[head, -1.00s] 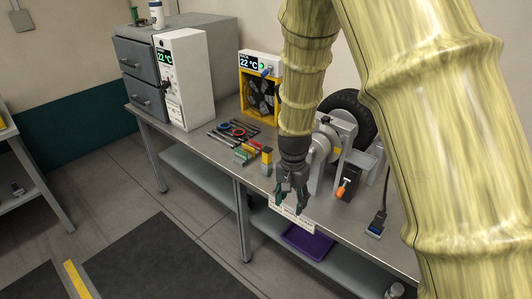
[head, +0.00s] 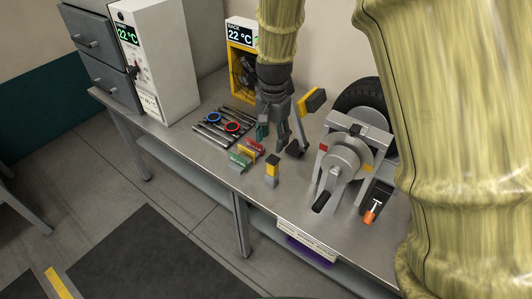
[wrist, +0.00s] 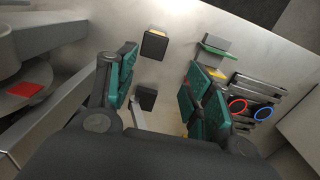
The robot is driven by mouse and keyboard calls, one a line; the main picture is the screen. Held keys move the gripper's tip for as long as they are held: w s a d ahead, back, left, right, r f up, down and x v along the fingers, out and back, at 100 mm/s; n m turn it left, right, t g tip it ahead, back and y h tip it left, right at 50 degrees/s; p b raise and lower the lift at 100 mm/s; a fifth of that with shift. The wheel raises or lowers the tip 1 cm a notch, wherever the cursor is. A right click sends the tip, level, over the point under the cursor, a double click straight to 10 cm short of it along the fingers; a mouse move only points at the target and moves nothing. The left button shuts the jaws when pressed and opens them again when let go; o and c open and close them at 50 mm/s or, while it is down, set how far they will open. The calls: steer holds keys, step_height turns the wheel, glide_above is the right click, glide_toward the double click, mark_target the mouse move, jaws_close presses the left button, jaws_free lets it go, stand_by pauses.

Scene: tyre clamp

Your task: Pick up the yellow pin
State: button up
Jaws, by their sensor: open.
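A small yellow bar (head: 246,149), which fits the yellow pin, lies between a red bar (head: 254,142) and a green bar (head: 240,160) on the bench. In the wrist view the yellow bar (wrist: 217,70) is partly hidden by the right finger. My gripper (head: 272,142) points down behind these, fingers apart and empty. In the wrist view, my gripper (wrist: 163,88) has a black block (wrist: 146,96) showing between its fingers.
A yellow-and-black head (head: 312,100) on a grey rod stands close right of my gripper. The grey clamp (head: 343,160) and tyre (head: 366,108) are farther right. Tools with blue and red rings (head: 222,125) lie to the left. The bench front edge is near.

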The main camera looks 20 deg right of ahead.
mark_target(274, 160)
steer(key=shift+s+f, duration=0.1)
steer(key=shift+f, duration=0.25)
steer(key=s+f, duration=0.1)
steer(key=s+f+p, duration=0.1)
steer(key=s, duration=0.1)
steer(key=shift+a, duration=0.1)
steer(key=shift+s, duration=0.25)
steer(key=w+f, duration=0.2)
steer(key=f, duration=0.1)
steer(key=shift+w, duration=0.35)
steer(key=shift+f+p, duration=0.35)
steer(key=shift+p, duration=0.15)
steer(key=shift+s+f+p, duration=0.35)
steer(key=shift+s+f, duration=0.15)
steer(key=shift+s, duration=0.15)
steer(key=shift+s+f, duration=0.1)
steer(key=shift+f, duration=0.25)
steer(key=shift+w+f, duration=0.25)
steer(key=shift+f, duration=0.2)
steer(key=shift+w+f, duration=0.2)
steer(key=shift+f, duration=0.25)
steer(key=shift+s+r, duration=0.25)
steer(key=shift+w+f, duration=0.15)
steer(key=c, duration=0.9)
steer(key=shift+c, duration=0.9)
